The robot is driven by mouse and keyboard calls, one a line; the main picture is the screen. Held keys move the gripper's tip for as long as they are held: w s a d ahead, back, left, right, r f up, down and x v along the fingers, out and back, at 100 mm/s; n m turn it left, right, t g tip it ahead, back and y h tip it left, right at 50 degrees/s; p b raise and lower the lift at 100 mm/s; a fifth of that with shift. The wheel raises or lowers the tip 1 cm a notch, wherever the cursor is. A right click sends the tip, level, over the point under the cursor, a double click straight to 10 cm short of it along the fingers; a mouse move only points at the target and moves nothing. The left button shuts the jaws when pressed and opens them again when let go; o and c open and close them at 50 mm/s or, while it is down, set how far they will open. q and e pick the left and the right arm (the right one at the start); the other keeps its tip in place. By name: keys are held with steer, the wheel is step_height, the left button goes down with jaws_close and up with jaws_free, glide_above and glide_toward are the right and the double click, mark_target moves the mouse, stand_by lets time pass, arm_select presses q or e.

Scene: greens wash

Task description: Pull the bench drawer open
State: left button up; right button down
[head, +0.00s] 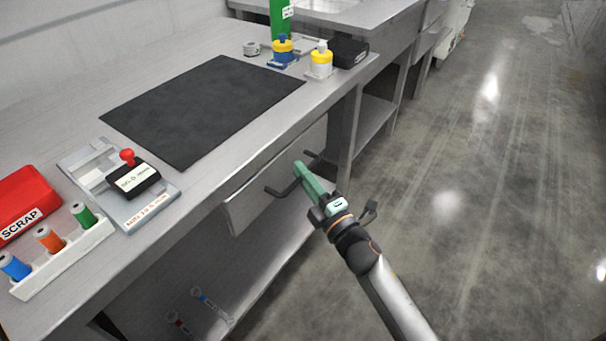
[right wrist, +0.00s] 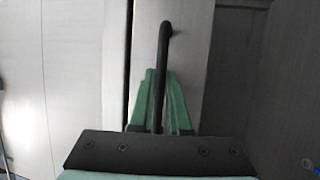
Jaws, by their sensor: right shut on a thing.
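The bench drawer (head: 250,198) is a grey metal front under the bench top, with a dark bar handle (head: 279,192). My right gripper (head: 302,172) has green fingers and is at the handle. In the right wrist view the dark handle (right wrist: 163,60) runs between the two green fingers (right wrist: 160,105), which are shut on it. The drawer front (right wrist: 187,75) shows behind the handle there, with a dark gap along its left edge. How far the drawer stands out is hard to tell. My left gripper is not in view.
The bench top (head: 215,185) holds a black mat (head: 200,108), a stamp (head: 133,178) on a grey tray, a red SCRAP box (head: 25,200), a spool rack (head: 65,260) and yellow-topped bottles (head: 321,60). Wrenches (head: 208,302) lie on the lower shelf. The floor (head: 470,180) at right is clear.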

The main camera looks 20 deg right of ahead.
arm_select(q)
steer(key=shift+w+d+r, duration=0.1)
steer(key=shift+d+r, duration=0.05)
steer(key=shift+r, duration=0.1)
arm_select(e)
steer(key=shift+s+d, duration=0.1)
stand_by(0.4)
arm_select(q)
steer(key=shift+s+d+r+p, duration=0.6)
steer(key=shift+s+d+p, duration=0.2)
steer(key=shift+p, duration=0.5)
arm_select(e)
steer(key=s+d, duration=1.2)
steer(key=s, duration=0.4)
steer(key=shift+d, duration=0.25)
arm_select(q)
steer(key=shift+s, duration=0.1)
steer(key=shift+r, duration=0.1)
arm_select(e)
steer(key=c, duration=0.9)
jaws_free()
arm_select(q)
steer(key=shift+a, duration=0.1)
arm_select(e)
steer(key=v, duration=1.2)
steer(key=shift+s, duration=0.3)
steer(key=shift+w, duration=0.1)
